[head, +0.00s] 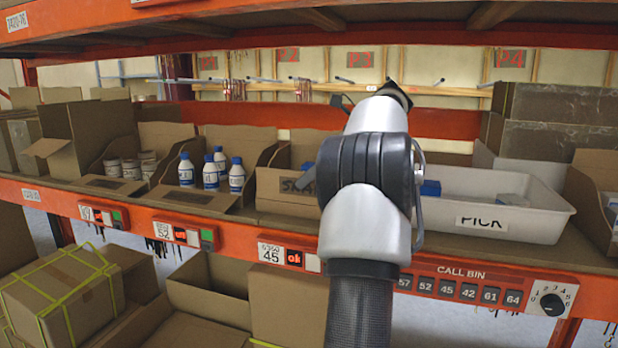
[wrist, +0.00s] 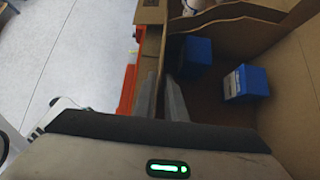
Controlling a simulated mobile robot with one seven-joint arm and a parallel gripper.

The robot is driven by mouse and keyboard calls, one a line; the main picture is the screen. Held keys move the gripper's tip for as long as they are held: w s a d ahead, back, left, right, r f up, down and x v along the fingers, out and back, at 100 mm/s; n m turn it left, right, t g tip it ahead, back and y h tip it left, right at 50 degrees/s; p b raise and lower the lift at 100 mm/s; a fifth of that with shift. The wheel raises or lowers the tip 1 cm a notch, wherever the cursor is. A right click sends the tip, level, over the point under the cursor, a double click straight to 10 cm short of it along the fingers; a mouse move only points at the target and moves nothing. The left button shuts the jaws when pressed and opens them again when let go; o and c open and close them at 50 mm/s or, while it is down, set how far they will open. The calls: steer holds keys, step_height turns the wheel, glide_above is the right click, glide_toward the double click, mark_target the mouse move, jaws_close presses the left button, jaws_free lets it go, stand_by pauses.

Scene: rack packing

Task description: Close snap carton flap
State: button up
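The snap carton is the brown open carton (head: 285,187) at the middle of the shelf, with lettering on its front that my arm partly covers. In the wrist view, its cardboard (wrist: 152,42) runs down to my gripper, and blue boxes (wrist: 246,84) lie inside it. My gripper (wrist: 160,78) has its two grey fingers close together, with a narrow strip of brown cardboard visible between them. I cannot tell whether they press on it. In the head view, my arm hides most of the gripper and the carton's right side.
Left of it stand an open carton of blue-capped bottles (head: 211,173) and one with jars. A white bin (head: 495,215) marked PICK is to the right. The orange shelf edge (head: 236,229) runs along the front, and another shelf hangs above. Cartons stand below.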

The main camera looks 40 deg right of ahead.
steer(key=v, duration=1.2)
stand_by(0.3)
